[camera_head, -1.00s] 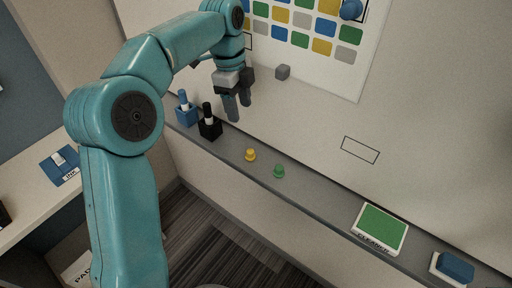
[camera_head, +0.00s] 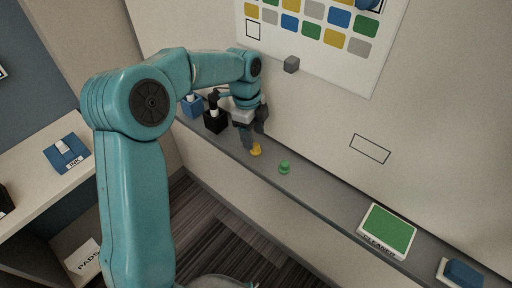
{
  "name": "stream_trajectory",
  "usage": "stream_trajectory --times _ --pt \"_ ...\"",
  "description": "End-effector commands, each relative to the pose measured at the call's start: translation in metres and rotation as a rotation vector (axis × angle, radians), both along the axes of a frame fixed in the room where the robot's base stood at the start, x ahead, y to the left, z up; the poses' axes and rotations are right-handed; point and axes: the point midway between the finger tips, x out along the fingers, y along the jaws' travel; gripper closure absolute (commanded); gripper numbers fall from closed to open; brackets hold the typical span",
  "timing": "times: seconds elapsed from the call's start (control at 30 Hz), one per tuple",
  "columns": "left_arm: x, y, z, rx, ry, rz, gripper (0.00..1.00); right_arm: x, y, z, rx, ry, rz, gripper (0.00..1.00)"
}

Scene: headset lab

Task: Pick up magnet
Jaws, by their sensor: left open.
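Several magnets show. A yellow magnet (camera_head: 256,150) and a green magnet (camera_head: 284,167) stand on the grey ledge (camera_head: 320,197) below the whiteboard. I cannot tell whether a finger touches the magnet. My right gripper is not in view.
A black holder (camera_head: 215,122) and a blue holder (camera_head: 192,106) with markers stand left of my gripper on the ledge. A green-topped cleaner box (camera_head: 388,229) and a blue eraser (camera_head: 463,273) lie to the right. The ledge between green magnet and cleaner is clear.

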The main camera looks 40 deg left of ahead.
Motion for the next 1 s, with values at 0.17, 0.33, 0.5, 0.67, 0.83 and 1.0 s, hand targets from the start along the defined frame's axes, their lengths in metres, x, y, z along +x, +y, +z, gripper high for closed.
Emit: stream_trajectory --times 0.17,0.33,0.5,0.67,0.83,1.0 --pt "0.002 -0.005 -0.027 -0.001 0.004 0.001 0.44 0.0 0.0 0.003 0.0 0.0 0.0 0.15" --pt "0.003 -0.005 -0.034 -0.001 0.001 0.001 0.44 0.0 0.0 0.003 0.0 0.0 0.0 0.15" --pt "0.003 -0.005 -0.034 0.0 0.001 0.001 0.54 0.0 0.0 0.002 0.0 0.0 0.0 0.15" --pt "0.003 -0.005 -0.034 0.0 0.001 0.001 1.0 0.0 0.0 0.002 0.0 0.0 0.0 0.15" --pt "0.004 -0.005 -0.033 0.0 0.0 0.001 1.0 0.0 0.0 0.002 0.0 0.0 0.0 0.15" --pt "0.003 -0.005 -0.032 0.0 0.0 0.0 1.0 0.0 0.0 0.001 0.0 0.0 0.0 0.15"
